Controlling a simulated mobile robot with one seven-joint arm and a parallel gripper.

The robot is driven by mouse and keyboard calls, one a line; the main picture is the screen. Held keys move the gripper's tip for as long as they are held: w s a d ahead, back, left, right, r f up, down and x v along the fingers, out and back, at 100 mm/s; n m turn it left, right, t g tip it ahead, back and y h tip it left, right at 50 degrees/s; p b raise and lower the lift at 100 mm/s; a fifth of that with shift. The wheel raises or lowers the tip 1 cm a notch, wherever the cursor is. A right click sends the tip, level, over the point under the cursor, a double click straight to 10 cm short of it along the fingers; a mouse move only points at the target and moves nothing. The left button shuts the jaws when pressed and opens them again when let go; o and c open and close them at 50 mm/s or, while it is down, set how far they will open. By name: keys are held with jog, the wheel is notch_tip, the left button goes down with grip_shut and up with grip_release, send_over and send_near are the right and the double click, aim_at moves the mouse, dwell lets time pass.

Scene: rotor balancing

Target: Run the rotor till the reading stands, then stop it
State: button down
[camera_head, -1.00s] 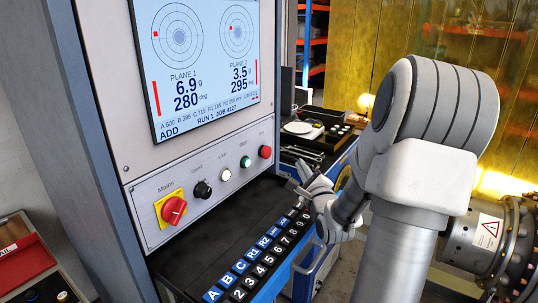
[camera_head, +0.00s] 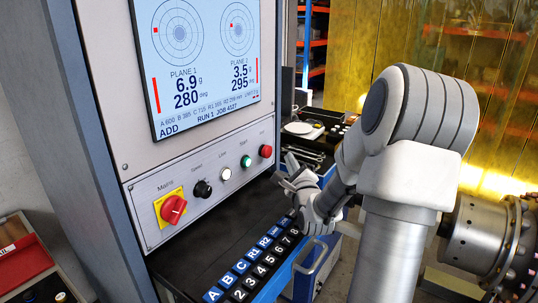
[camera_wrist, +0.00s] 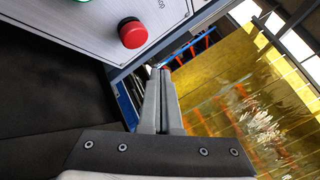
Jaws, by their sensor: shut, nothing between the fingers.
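The balancing machine's screen (camera_head: 207,62) reads plane 1 6.9 g at 280 deg and plane 2 3.5 g at 295 deg, with "ADD" and "RUN 1". Below it, the panel has a red stop button (camera_head: 265,151), a green start button (camera_head: 245,162), a pale lamp (camera_head: 225,174), a black knob (camera_head: 203,189) and a red mains switch (camera_head: 174,209). My gripper (camera_head: 284,172) is shut and empty, in front of the panel's right end and apart from the buttons. In the wrist view the red button (camera_wrist: 132,33) lies left of the fingers (camera_wrist: 163,75). The rotor (camera_head: 490,235) is partly seen at right.
A bench (camera_head: 310,140) with a scale and tools stands behind. A yellow see-through screen (camera_head: 360,50) fills the back right. A red case (camera_head: 30,260) sits at lower left.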

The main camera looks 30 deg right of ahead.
aim_at(271, 149)
jog(key=shift+w+a+b, duration=0.15)
jog(key=shift+w+a, duration=0.25)
jog(key=shift+w, duration=0.5)
jog(key=shift+w+a+b, duration=0.15)
jog(key=shift+w+a, duration=0.2)
jog(key=shift+w, duration=0.6)
dwell(0.6)
jog(key=shift+w+a, duration=0.15)
jog(key=shift+w, duration=0.15)
jog(key=shift+w+a+b, duration=0.2)
jog(key=shift+w+b, duration=0.2)
dwell(0.7)
jog(key=shift+s+d, duration=0.1)
jog(key=shift+s, duration=0.05)
jog(key=shift+s+d, duration=0.2)
jog(key=shift+s, duration=0.45)
jog(key=shift+s+d, duration=0.35)
jog(key=shift+s, duration=0.45)
jog(key=shift+s+d, duration=0.3)
jog(key=shift+s, duration=0.45)
jog(key=shift+s+d, duration=0.35)
jog(key=shift+s, duration=0.45)
jog(key=shift+p, duration=0.3)
